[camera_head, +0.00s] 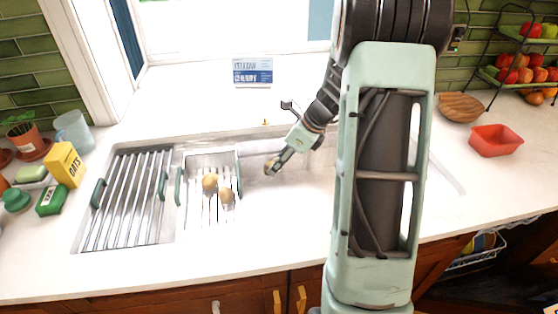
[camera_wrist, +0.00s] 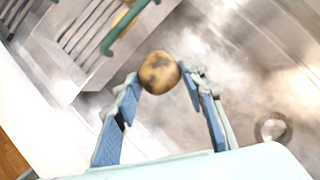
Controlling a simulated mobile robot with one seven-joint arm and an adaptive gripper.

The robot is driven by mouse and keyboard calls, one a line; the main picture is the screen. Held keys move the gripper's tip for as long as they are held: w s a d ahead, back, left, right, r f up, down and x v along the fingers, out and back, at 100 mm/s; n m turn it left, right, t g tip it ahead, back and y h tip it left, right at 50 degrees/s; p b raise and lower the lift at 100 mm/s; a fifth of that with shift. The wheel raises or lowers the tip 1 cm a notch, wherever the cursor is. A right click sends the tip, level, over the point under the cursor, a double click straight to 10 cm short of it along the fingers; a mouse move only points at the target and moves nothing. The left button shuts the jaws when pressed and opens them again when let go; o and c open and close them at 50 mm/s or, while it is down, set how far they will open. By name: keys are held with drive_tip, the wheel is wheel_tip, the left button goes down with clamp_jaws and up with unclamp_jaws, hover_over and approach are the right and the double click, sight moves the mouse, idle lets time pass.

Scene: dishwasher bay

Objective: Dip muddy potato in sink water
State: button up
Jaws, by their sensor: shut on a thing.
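My gripper (camera_head: 278,161) is over the sink (camera_head: 310,183), to the right of the rack with green handles. In the wrist view, my gripper (camera_wrist: 158,82) has its blue-padded fingers on either side of a brown potato with dark muddy patches (camera_wrist: 160,72), held at the fingertips. This potato (camera_head: 270,166) looks small in the head view. The metal basin (camera_wrist: 205,125) with its round drain (camera_wrist: 272,128) lies below it; cloudy whitish patches show there, and I cannot tell the water level. Two other potatoes (camera_head: 210,183) (camera_head: 227,196) sit in the rack.
The green-handled rack (camera_head: 239,168) and a slatted drainer (camera_head: 125,200) are left of my gripper. An oats box (camera_head: 66,165) and green items stand far left. A red tub (camera_head: 495,140) and wooden bowl (camera_head: 461,107) are right. My arm hides part of the sink.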

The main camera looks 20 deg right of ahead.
sight(272, 160)
wheel_tip(272, 160, down, 22)
drive_tip(key=b, duration=1.9)
drive_tip(key=shift+r, duration=0.15)
drive_tip(key=shift+r, duration=0.1)
idle(1.8)
wheel_tip(272, 160, up, 25)
drive_tip(key=p, duration=2.3)
